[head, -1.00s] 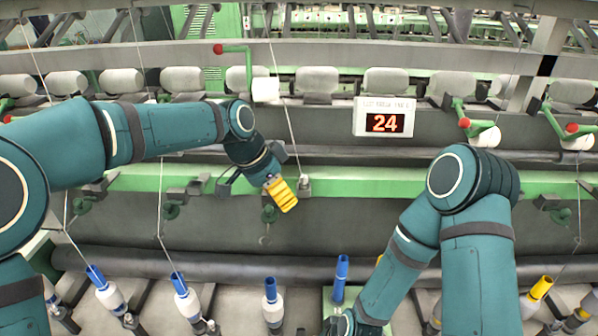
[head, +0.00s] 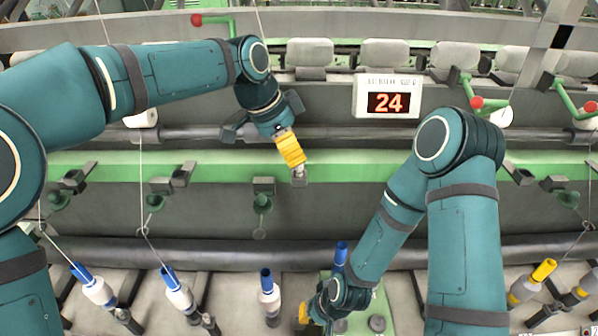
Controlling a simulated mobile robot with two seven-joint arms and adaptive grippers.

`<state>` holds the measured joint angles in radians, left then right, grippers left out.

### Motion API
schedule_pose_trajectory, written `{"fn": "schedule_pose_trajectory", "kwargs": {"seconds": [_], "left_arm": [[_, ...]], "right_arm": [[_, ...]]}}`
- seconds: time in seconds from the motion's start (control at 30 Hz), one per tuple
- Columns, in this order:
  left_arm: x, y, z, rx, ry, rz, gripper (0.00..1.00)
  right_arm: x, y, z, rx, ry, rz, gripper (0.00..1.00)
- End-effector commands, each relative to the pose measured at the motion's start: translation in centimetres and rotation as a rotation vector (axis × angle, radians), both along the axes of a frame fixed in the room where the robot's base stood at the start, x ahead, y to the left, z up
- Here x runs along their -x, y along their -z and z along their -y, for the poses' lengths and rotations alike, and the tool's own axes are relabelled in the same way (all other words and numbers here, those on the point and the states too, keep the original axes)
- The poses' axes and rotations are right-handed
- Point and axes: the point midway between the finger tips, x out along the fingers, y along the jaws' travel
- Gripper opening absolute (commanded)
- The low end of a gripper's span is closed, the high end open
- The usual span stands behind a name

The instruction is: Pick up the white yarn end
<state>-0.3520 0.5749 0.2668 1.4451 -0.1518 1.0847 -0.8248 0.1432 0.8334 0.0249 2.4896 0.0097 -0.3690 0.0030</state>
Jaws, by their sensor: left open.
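A thin white yarn (head: 259,20) comes down from the top of the head view and passes behind my left forearm. Its lower part and its end are hidden or too fine to make out. My left gripper (head: 291,150), with yellow fingers, is open and points down at the green rail (head: 370,163).
Bobbins with blue tops, one of them here (head: 269,296), stand along the bottom. Other white yarns (head: 141,190) run down at the left. A display (head: 388,96) reading 24 is right of my left gripper. A dark roller (head: 440,253) crosses below the rail.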

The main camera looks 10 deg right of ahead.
Motion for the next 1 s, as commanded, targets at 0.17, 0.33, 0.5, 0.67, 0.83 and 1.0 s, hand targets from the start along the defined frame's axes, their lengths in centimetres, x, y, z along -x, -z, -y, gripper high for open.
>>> {"fn": "schedule_pose_trajectory", "kwargs": {"seconds": [0.17, 0.33, 0.5, 0.67, 0.83, 1.0], "left_arm": [[0.0, 1.2, 0.4, -0.001, -0.001, -0.001, 0.52], [0.2, 3.7, 1.2, -0.001, 0.001, -0.002, 0.52], [0.1, 5.1, 1.8, 0.000, -0.002, -0.001, 0.52], [0.0, 5.2, 1.8, 0.001, -0.002, 0.000, 0.52], [0.1, 5.2, 1.8, 0.001, -0.002, 0.000, 0.37], [0.0, 5.2, 1.8, 0.001, -0.002, 0.000, 0.02]], "right_arm": [[0.0, 0.1, 0.0, 0.000, 0.000, 0.000, 0.00], [0.0, 0.2, 0.0, 0.000, 0.000, 0.000, 0.00], [0.0, 0.3, 0.0, 0.001, 0.000, 0.000, 0.00], [0.0, 0.3, 0.0, 0.001, 0.000, 0.000, 0.00], [0.0, 0.3, 0.0, 0.001, 0.000, 0.000, 0.00], [0.0, 0.3, 0.0, 0.001, 0.000, 0.000, 0.00]]}}
